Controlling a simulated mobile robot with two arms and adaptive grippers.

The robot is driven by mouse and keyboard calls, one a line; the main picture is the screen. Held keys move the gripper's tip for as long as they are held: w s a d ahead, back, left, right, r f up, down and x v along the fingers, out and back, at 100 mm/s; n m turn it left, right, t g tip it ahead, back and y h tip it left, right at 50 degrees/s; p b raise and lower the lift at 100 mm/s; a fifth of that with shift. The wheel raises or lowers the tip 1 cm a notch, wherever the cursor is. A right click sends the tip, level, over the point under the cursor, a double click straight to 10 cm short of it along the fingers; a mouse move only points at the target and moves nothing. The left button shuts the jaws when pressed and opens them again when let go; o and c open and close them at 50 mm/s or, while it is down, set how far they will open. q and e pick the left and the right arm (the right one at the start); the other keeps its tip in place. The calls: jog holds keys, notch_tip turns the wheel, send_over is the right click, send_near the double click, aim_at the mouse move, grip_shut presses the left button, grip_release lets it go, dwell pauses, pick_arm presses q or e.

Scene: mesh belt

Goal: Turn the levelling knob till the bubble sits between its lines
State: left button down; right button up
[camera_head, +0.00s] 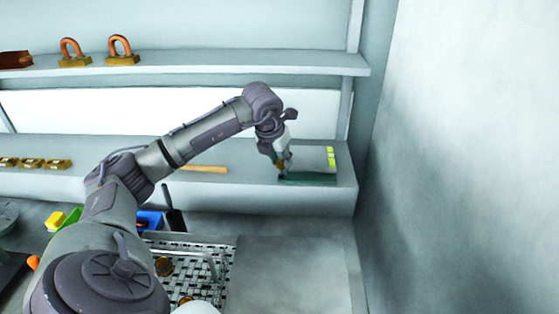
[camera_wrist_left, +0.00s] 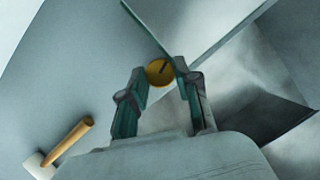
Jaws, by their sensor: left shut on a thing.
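The levelling plate (camera_head: 312,160) is a grey slab with a dark green front edge at the right end of the lower shelf. A yellow-green vial (camera_head: 331,157) with dark lines lies along its right side; its bubble is too small to make out. My left gripper (camera_head: 281,172) is over the plate's front left corner. In the left wrist view, my left gripper (camera_wrist_left: 165,68) is shut on a round brass-yellow knob (camera_wrist_left: 159,74) with a dark mark on its face. The fingers hide the knob in the head view. My right gripper is in neither view.
A wooden-handled mallet (camera_wrist_left: 72,140) lies on the shelf (camera_head: 240,189) left of the plate; its handle (camera_head: 203,169) shows in the head view. Padlock-shaped pieces (camera_head: 122,57) stand on the upper shelf. A mesh belt (camera_head: 225,262) and coloured bins (camera_head: 150,220) are below. A wall closes the right side.

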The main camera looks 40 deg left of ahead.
pick_arm(q)
jog(key=shift+r+n, duration=0.1)
jog(key=shift+n, duration=0.3)
jog(key=c, duration=0.8)
grip_release()
jog(key=v, duration=1.2)
jog(key=shift+d, duration=0.25)
